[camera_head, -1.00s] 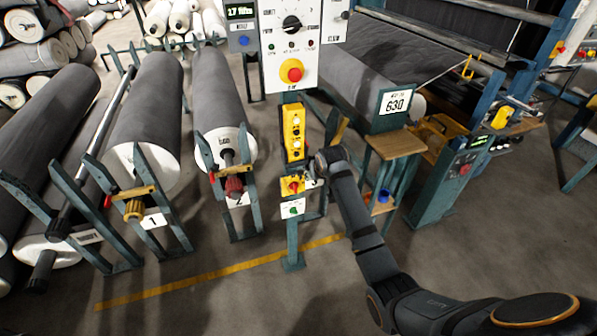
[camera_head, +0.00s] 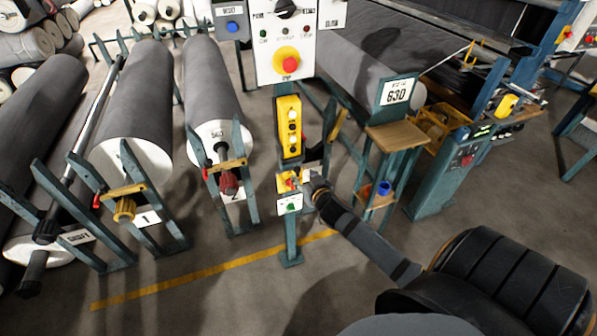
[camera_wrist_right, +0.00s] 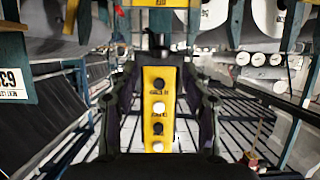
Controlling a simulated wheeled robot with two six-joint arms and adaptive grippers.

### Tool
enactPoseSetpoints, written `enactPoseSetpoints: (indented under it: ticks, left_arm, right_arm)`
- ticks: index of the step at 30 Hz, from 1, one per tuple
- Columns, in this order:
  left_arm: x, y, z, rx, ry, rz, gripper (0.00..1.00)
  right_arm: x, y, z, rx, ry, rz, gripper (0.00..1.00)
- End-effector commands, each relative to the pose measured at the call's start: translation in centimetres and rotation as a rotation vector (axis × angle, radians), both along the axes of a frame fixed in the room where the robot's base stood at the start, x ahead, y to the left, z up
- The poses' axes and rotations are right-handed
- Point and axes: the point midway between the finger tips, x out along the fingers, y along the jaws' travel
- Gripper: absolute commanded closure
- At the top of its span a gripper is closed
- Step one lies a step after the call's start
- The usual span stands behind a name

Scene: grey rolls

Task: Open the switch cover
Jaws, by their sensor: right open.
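A small yellow switch box (camera_head: 285,183) with a red part sits low on the teal post, above a white plate with a green button (camera_head: 289,203). A taller yellow button box (camera_head: 289,127) hangs above it. My right gripper (camera_head: 311,188) is just right of the switch box and partly hides it; I cannot tell if they touch. In the right wrist view, which is upside down, the gripper's fingers stand apart, with the button box (camera_wrist_right: 158,105) seen between them and nothing held. I cannot make out a separate cover. My left gripper is not in view.
A white control panel (camera_head: 265,65) with a red stop button is above on the post. Grey rolls (camera_head: 132,110) on teal stands are at left. A wooden-topped stand (camera_head: 397,135) is close on the right. The floor in front is clear, with a yellow line (camera_head: 200,275).

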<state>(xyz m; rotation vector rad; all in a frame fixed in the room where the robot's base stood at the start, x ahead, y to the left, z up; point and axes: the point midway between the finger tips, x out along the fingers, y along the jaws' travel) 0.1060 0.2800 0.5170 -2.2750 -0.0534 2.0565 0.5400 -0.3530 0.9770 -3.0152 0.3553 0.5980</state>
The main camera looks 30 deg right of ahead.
Motion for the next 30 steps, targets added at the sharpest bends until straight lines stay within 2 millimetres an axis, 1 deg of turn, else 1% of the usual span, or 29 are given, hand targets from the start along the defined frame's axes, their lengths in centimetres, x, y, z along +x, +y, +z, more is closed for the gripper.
enactPoseSetpoints:
  ticks: [1,3,6,9,18,19,27,29,30]
  left_arm:
    - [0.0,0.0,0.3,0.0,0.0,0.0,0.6]
    - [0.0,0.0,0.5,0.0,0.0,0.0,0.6]
    - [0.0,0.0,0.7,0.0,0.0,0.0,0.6]
    - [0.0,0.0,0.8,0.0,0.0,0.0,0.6]
    - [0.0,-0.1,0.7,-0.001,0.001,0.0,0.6]
    - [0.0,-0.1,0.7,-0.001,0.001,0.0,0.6]
    - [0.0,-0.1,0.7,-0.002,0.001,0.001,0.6]
    - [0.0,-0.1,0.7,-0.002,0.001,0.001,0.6]
    - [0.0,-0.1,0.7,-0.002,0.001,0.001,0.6]
  right_arm:
    - [1.0,-0.3,-0.2,0.004,-0.001,-0.004,0.52]
    - [2.3,-0.5,-0.7,0.003,-0.002,-0.003,0.52]
    - [3.6,-0.9,-1.4,0.001,0.001,-0.003,0.52]
    - [4.4,-1.0,-1.7,0.001,0.0,0.0,0.52]
    - [4.7,-1.1,-2.0,-0.001,0.001,0.0,0.52]
    - [4.7,-1.1,-2.0,-0.001,0.001,0.0,0.54]
    - [4.7,-1.1,-2.0,-0.001,0.001,0.0,0.91]
    - [4.7,-1.1,-2.0,-0.001,0.001,0.0,0.99]
    - [4.7,-1.1,-2.0,-0.001,0.001,0.0,1.0]
